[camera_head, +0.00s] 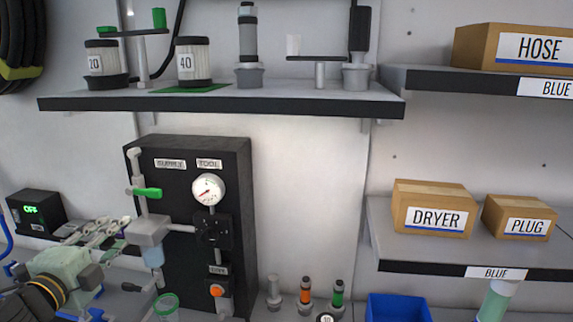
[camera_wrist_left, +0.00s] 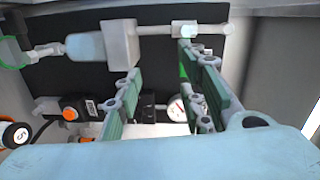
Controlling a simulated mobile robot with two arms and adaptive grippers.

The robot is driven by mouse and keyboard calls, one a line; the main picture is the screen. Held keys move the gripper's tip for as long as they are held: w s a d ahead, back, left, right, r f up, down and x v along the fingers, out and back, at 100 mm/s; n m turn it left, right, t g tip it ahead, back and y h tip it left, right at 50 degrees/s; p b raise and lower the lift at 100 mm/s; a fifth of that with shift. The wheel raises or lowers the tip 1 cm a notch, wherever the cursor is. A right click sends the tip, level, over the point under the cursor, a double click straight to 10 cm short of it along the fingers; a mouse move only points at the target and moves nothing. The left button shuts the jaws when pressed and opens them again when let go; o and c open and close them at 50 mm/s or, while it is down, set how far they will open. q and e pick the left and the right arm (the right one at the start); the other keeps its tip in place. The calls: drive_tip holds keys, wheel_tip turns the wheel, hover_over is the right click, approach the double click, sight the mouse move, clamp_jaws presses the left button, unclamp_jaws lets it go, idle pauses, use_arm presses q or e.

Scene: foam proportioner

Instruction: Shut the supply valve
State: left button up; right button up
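The supply valve's green handle (camera_head: 148,193) sticks out sideways from the upright grey pipe (camera_head: 138,170) under the SUPPLY label (camera_head: 170,164). It appears to lie across the pipe. My left gripper (camera_head: 112,232) is at lower left of the handle, in front of the black panel's left side. In the left wrist view its two fingers (camera_wrist_left: 160,92) are apart, with nothing held between them. My right gripper is out of view.
A grey block with a clear bowl (camera_head: 153,257) sits below the valve. A gauge (camera_head: 208,190) and an orange button (camera_head: 216,290) are on the black panel (camera_head: 240,220). A shelf (camera_head: 220,104) hangs above. A display box reading OFF (camera_head: 35,212) stands left.

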use_arm(q)
drive_tip(key=s+d+f+n+g+y, duration=0.1)
drive_tip(key=s+f+n+g+y, duration=0.15)
drive_tip(key=s+f+n, duration=0.6)
drive_tip(key=s+d+f+n+g+y, duration=0.1)
drive_tip(key=s+d+f+g, duration=0.2)
drive_tip(key=f, duration=1.1)
drive_tip(key=s+d+f+n+g+h, duration=0.2)
drive_tip(key=s+d+f+n+g, duration=0.15)
drive_tip(key=s+d+f, duration=0.4)
drive_tip(key=s+d+f+n+g+h, duration=0.2)
drive_tip(key=s+d+f+g, duration=0.25)
drive_tip(key=s+d, duration=0.55)
wheel_tip(320, 180, down, 28)
drive_tip(key=s+a+g+b, duration=0.1)
drive_tip(key=s+g+b, duration=0.1)
drive_tip(key=b, duration=0.1)
drive_tip(key=s+a+f+b, duration=0.3)
drive_tip(key=s+f, duration=1.4)
drive_tip(key=f, duration=0.3)
drive_tip(key=shift+s+a+f+g+y, duration=0.2)
drive_tip(key=shift+f+g+y, duration=0.05)
drive_tip(key=shift+g+y, duration=0.2)
